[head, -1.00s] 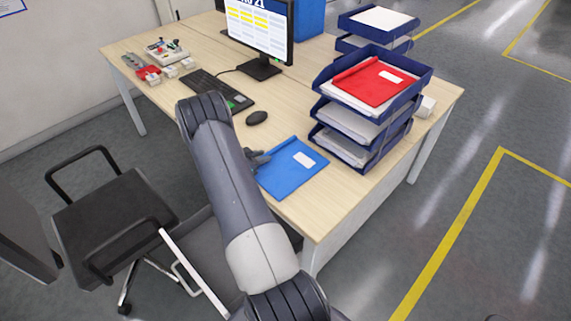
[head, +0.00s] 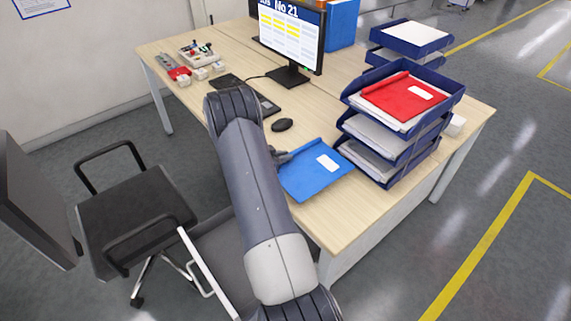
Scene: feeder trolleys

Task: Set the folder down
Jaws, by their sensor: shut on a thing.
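The blue folder (head: 312,175) with a white label is over the near part of the wooden desk (head: 345,218), left of the letter trays. My gripper (head: 284,156) is at the folder's left edge, shut on it. My arm hides most of the gripper. I cannot tell whether the folder touches the desk top or is held just above it.
A stack of dark blue letter trays (head: 388,142) stands to the right, with a red folder (head: 403,96) on top. A mouse (head: 282,125), keyboard (head: 268,106) and monitor (head: 290,38) are behind. A black chair (head: 135,215) stands to the left.

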